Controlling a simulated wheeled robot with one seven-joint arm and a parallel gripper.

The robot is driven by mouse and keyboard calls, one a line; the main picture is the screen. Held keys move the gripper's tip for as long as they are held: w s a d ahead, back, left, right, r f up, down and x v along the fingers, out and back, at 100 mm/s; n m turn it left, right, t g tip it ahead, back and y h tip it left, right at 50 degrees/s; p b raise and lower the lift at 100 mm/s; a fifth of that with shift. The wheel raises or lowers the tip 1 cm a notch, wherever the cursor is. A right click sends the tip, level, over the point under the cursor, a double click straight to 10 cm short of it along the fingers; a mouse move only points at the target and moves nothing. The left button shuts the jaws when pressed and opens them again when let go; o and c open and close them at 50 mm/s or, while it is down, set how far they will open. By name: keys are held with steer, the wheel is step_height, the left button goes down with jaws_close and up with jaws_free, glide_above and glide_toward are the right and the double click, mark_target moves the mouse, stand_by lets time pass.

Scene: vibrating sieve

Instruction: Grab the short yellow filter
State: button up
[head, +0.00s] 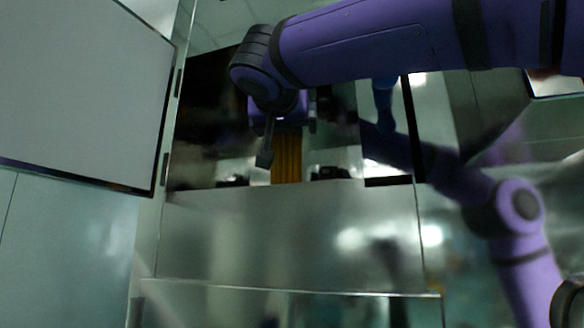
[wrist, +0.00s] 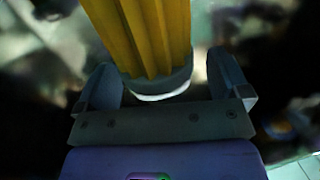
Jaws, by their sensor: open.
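The yellow filter (head: 288,160) is a ribbed, upright-looking column behind my gripper in the head view. In the wrist view the yellow filter (wrist: 145,35) fills the top middle, and its near end has a dark grey collar with a white rim. My gripper (head: 288,138) is open in front of it. In the wrist view my gripper (wrist: 164,82) has one finger on each side of the collar, with a visible gap on both sides. The filter's far end is out of the wrist view, and its upper part is hidden by my gripper in the head view.
The filter stands inside a dark opening of a metal cabinet (head: 290,235). A large pale panel (head: 85,85) is at the left. Dark objects sit on both sides of the filter at the opening's lower edge.

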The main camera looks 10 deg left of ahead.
steer(key=shift+w, duration=0.1)
steer(key=c, duration=1.3)
steer(key=shift+d+r, duration=0.1)
steer(key=shift+r, duration=0.05)
